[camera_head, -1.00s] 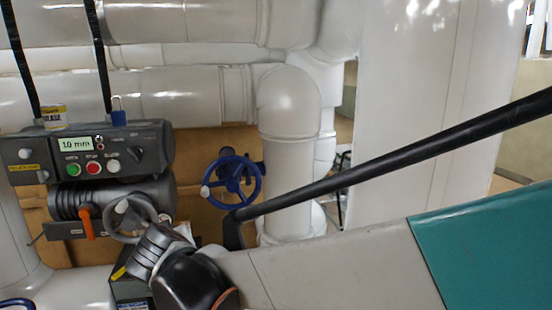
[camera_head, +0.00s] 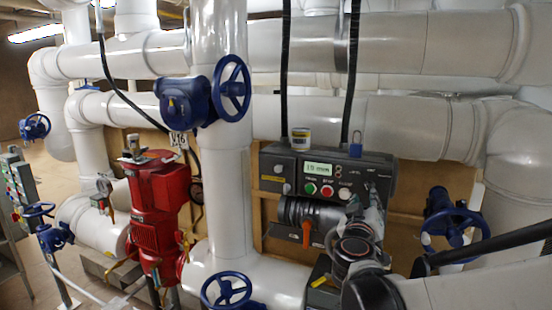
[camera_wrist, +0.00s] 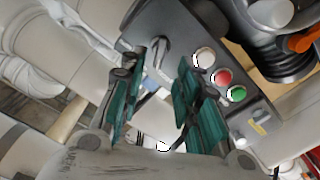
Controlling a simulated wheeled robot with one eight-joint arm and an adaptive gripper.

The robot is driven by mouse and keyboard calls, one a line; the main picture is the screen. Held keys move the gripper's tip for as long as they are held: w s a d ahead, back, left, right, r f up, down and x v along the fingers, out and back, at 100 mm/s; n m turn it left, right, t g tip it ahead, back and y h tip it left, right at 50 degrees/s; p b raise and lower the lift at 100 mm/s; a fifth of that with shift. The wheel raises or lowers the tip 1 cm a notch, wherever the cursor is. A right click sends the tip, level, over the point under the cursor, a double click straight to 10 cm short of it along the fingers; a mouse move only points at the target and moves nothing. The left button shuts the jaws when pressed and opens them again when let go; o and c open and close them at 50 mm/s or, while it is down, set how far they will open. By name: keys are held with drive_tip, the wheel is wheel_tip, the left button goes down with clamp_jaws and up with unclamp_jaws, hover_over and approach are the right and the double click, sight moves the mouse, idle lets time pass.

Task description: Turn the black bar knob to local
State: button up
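The dark control box (camera_head: 270,160) hangs on the pipe at centre in the head view; the wrist view also shows its face (camera_wrist: 160,20). A bar-shaped knob (camera_wrist: 157,52) stands on the box's end away from the buttons. It looks shiny grey-black and points lengthwise between my fingertips in the wrist view. My gripper (camera_wrist: 157,85) has its two teal fingers apart, one on each side of the knob's line; contact is not visible. In the head view my gripper (camera_head: 374,210) is in front of the box's right end and covers the knob. The position labels are unreadable.
Green (camera_head: 310,188), red (camera_head: 327,190) and white (camera_head: 344,193) buttons sit left of my gripper. An orange lever (camera_head: 306,232) is below the box. A blue handwheel (camera_head: 455,228) stands right of my arm.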

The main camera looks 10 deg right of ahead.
sight(368, 192)
drive_tip(key=x, duration=0.9)
drive_tip(key=shift+w+p, duration=0.1)
drive_tip(key=shift+p, duration=0.25)
drive_tip(key=c, duration=0.7)
